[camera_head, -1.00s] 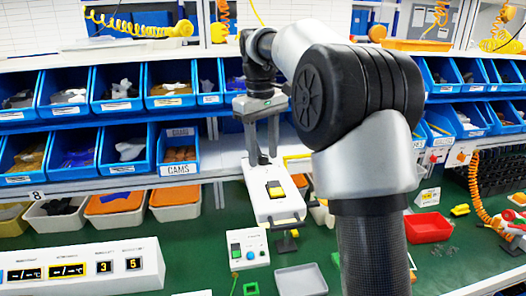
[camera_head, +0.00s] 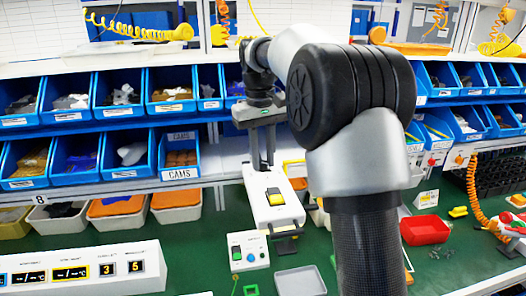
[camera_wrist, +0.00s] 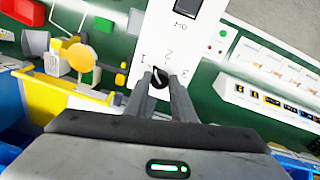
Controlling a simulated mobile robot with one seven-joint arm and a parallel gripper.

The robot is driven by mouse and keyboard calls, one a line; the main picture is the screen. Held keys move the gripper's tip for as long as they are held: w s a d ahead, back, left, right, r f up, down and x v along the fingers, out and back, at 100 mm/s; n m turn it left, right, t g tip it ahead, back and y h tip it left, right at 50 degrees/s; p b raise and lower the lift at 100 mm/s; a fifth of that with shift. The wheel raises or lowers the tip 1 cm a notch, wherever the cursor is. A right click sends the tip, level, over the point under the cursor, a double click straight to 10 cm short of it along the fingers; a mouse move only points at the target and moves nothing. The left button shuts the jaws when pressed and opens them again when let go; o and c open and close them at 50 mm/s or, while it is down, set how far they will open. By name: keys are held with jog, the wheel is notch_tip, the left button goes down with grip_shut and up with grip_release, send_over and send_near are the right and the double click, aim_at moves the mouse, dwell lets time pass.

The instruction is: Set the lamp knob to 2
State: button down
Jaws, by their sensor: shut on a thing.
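The black lamp knob (camera_wrist: 160,77) sits on a white panel (camera_wrist: 180,44) marked 1, 2 and 3 in the wrist view. A pale mark on the knob shows, but I cannot tell surely which number it points to. My gripper (camera_wrist: 161,80) is shut on the knob, with one finger on each side, and hides part of it. In the head view my gripper (camera_head: 264,167) reaches down to the far end of the white unit (camera_head: 272,212), where the knob itself is hard to make out.
A small box with coloured buttons (camera_head: 248,250) and a grey tray (camera_head: 300,282) stand in front. A display box (camera_head: 85,270) is at left and a red bin (camera_head: 425,230) at right. Blue bins line the shelves behind.

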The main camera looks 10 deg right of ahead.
aim_at(261, 162)
jog(key=m+p, duration=0.1)
jog(key=m, duration=0.2)
jog(key=shift+m, duration=0.4)
jog(key=m, duration=0.4)
jog(key=shift+w+m, duration=0.1)
jog(key=shift+m, duration=0.3)
jog(key=shift+g, duration=0.3)
jog(key=c, duration=1.5)
grip_release()
jog(key=r, duration=1.2)
jog(key=shift+w+a, duration=0.1)
jog(key=shift+a, duration=0.15)
